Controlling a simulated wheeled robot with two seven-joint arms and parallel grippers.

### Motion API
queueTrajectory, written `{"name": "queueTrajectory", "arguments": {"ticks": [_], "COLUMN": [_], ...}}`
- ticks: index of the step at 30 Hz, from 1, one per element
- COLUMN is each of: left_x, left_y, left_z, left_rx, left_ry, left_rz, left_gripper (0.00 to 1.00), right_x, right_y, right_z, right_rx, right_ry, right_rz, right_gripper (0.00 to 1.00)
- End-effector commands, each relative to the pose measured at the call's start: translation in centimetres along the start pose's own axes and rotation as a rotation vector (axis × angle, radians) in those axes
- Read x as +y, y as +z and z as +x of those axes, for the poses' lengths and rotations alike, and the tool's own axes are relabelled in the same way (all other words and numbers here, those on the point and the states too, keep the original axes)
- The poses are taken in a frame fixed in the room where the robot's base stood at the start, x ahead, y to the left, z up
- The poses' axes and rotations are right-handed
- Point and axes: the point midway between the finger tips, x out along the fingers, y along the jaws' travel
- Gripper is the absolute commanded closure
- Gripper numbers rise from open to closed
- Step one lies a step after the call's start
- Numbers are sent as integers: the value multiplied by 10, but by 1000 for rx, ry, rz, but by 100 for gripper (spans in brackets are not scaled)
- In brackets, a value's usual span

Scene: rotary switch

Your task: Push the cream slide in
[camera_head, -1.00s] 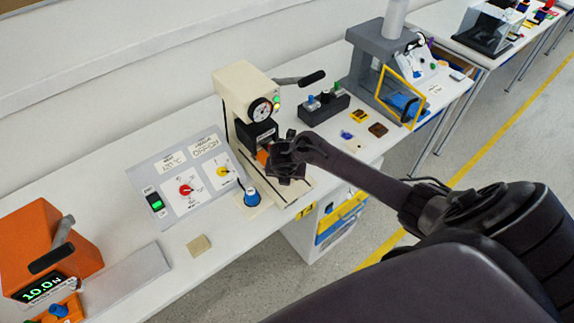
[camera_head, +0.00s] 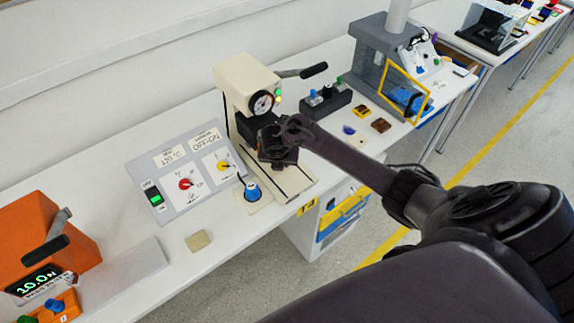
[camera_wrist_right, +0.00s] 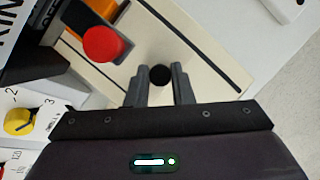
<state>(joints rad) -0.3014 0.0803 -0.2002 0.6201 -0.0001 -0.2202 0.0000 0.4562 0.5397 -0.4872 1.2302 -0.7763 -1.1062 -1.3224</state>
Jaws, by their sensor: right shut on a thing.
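The cream press (camera_head: 246,85) has a dial on its front and stands on the bench. The cream slide (camera_wrist_right: 165,45) lies in its base between dark lines in the right wrist view, with a round black knob (camera_wrist_right: 160,75) on it. My right gripper (camera_wrist_right: 160,88) is shut on this knob, one finger on each side. An orange block with a red round top (camera_wrist_right: 103,44) sits beyond the fingers, at the left. In the head view my right gripper (camera_head: 278,147) is low in front of the press and covers much of the slide. My left gripper is not in view.
A sloped panel (camera_head: 180,172) with red and yellow knobs stands left of the press. A blue knob (camera_head: 252,191) is close by the press base. A black switch box (camera_head: 327,99) is at the right.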

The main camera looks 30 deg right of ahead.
Motion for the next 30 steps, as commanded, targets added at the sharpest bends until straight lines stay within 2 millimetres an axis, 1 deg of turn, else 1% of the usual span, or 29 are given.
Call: {"name": "queueTrajectory", "arguments": {"ticks": [1,2,11,12,16,17,25,28,30], "left_x": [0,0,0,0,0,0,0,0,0], "left_y": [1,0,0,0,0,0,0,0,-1], "left_z": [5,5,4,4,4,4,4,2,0], "left_rx": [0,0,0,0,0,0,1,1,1], "left_ry": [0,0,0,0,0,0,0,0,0], "left_rz": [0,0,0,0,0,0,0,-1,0], "left_gripper": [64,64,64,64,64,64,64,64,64], "right_x": [4,5,7,7,6,6,6,7,8], "right_y": [2,4,6,6,6,6,5,5,6], "right_z": [3,3,1,1,1,1,1,-7,-18], "right_rx": [0,0,0,0,0,0,1,2,1], "right_ry": [0,0,2,2,2,1,0,3,3], "right_rz": [1,0,1,1,0,0,-1,-1,-1], "right_gripper": [100,100,100,76,60,57,57,57,57]}}
